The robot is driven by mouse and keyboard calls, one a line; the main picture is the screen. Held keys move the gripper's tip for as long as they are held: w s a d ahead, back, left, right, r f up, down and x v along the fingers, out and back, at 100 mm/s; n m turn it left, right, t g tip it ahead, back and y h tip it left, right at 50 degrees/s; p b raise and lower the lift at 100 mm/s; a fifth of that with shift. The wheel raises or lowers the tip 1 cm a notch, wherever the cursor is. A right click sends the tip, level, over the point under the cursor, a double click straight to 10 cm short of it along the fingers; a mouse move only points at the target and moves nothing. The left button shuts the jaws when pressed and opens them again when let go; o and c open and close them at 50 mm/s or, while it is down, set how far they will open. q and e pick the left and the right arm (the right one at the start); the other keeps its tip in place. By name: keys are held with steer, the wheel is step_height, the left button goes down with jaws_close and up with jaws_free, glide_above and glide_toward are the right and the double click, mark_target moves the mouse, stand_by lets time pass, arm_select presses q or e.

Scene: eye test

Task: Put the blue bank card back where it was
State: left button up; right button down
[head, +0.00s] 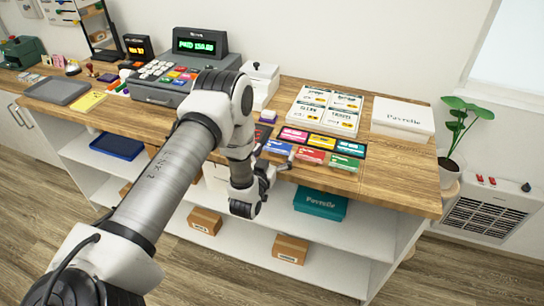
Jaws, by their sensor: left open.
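A small blue card-like item (277,147) lies at the left of the front row of coloured cards on the wooden counter. I cannot tell whether it is the blue bank card; its print is too small to read. My left gripper (282,168) is open at the counter's front edge, just in front of the blue item. I see nothing held in it, though its fingers are small and partly hidden by my wrist. My left arm hides part of the counter to the left of the cards. My right gripper is out of view.
A cash register (186,75) with a green-lit display stands behind my arm. A grey tray (57,91) is at left. The counter's right front is clear.

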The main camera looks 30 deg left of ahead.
arm_select(q)
steer(key=shift+s+d, duration=0.1)
steer(key=shift+s, duration=0.2)
steer(key=b+v, duration=0.6)
steer(key=v, duration=0.5)
steer(key=s+d+f+m+g+h, duration=0.1)
steer(key=s+d+f+g+h, duration=0.3)
steer(key=f, duration=0.6)
steer(key=s+d+f+g, duration=0.2)
steer(key=s+f+g, duration=0.2)
steer(key=s, duration=0.3)
steer(key=s+d+f+g, duration=0.2)
steer(key=s+f+g, duration=0.2)
steer(key=s, duration=0.3)
steer(key=s+d+f+m+g, duration=0.1)
steer(key=s+d+f+g, duration=0.1)
steer(key=s+g, duration=0.3)
steer(key=s+f, duration=0.1)
steer(key=s, duration=0.2)
steer(key=shift+d+f+g, duration=0.25)
steer(key=shift+f+g, duration=0.05)
steer(key=shift+f, duration=0.1)
